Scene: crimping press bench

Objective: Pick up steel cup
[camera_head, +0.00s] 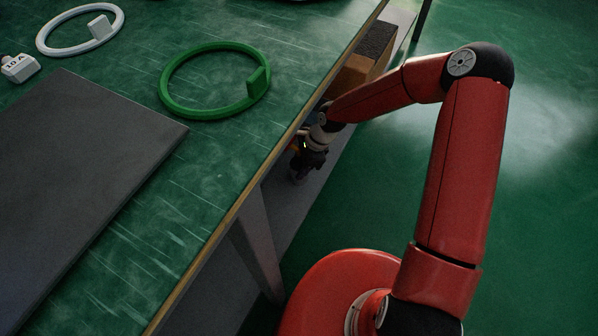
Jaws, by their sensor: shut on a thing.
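My gripper (304,166) is low beside the bench, just past its wooden front edge and over the grey lower shelf. It is small and dark in this view, partly covered by my own wrist. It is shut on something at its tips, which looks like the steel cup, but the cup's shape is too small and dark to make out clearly. I cannot tell whether it touches the shelf. No other steel cup shows.
The green bench top (215,150) carries a green ring (167,101) with a tab, a white ring (44,50), a small white labelled block (20,67) and a dark flat plate (80,190). A brown box with a dark top (370,50) stands on the lower shelf (312,200) behind my arm. A bench leg (258,240) stands nearby.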

